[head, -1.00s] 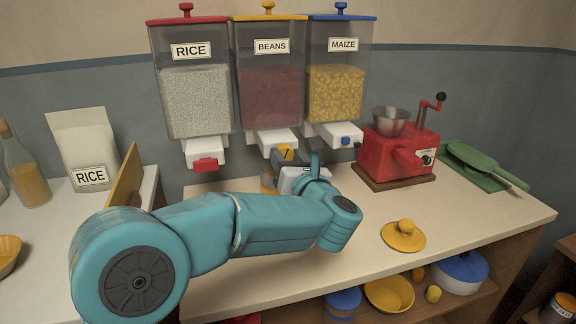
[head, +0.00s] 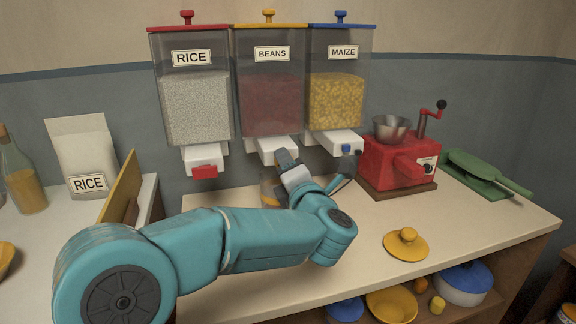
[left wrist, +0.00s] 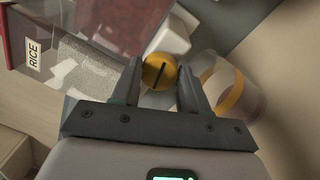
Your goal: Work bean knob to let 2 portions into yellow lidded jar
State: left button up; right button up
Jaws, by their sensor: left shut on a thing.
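The bean dispenser (head: 270,100) hangs on the wall between rice and maize, with a yellow lid and a BEANS label. Its yellow knob (left wrist: 160,71), with a dark slot line, sits between the fingers of my left gripper (left wrist: 159,85) in the left wrist view. In the head view my left gripper (head: 283,158) covers the knob in front of the white bean spout (head: 270,147). A clear jar with a yellow band (left wrist: 232,90) stands below the spout, largely hidden behind my arm in the head view. Its yellow lid (head: 406,245) lies on the counter at right. My right gripper is out of view.
The rice dispenser (head: 190,95) and maize dispenser (head: 338,90) flank the beans. Bowls sit on the shelf below. The counter's right front is clear around the lid.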

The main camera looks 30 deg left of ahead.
pick_arm(q)
jog(key=shift+s+m+t+h+p, duration=0.1)
jog(key=shift+m+t+h+p, duration=0.25)
jog(key=shift+m+p, duration=4.05)
jog(key=shift+s+m+t+h+p, duration=0.15)
jog(key=shift+m+h+p, duration=0.4)
jog(key=shift+m+p, duration=3.8)
jog(key=m+b, duration=0.4)
jog(key=shift+w+m, duration=0.1)
jog(key=shift+m, duration=0.25)
jog(key=o, duration=1.1)
jog(key=shift+c, duration=0.2)
jog(key=b+v, duration=0.1)
jog(key=v, duration=1.5)
jog(key=shift+d, duration=0.2)
